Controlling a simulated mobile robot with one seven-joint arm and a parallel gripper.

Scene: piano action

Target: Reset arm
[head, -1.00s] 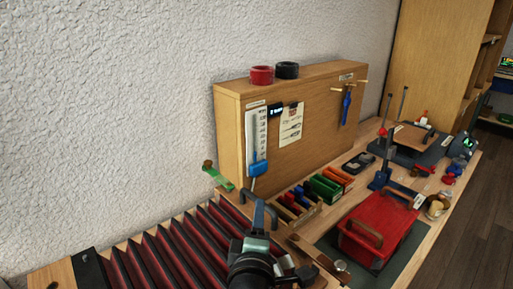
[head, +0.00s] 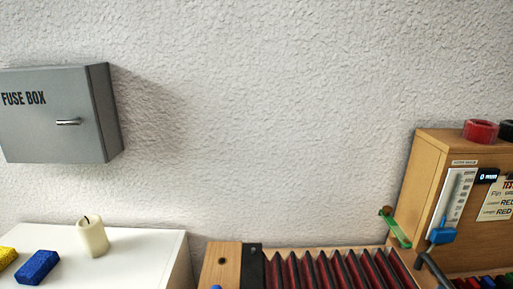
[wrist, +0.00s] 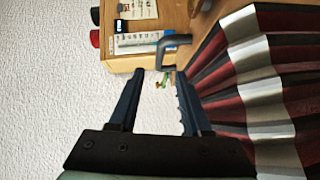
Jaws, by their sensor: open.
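My gripper (wrist: 160,76) shows in the wrist view with its two dark fingers apart and nothing between them. Beyond the fingertips are a grey handle (wrist: 174,44) and, smaller, a green piece (wrist: 168,82); both look apart from the fingers. The red and black pleated bellows (wrist: 255,85) fills the right side of that view. In the head view the bellows (head: 325,271) runs along the bottom, with the green piece (head: 397,230) near its right end. My gripper cannot be made out in the head view.
A wooden cabinet (head: 424,180) with a blue-tabbed gauge (head: 452,205) and a red roll (head: 481,130) stands at right. A grey fuse box (head: 55,115) hangs on the wall. A white surface (head: 140,262) at lower left holds a candle (head: 92,237) and a blue block (head: 37,268).

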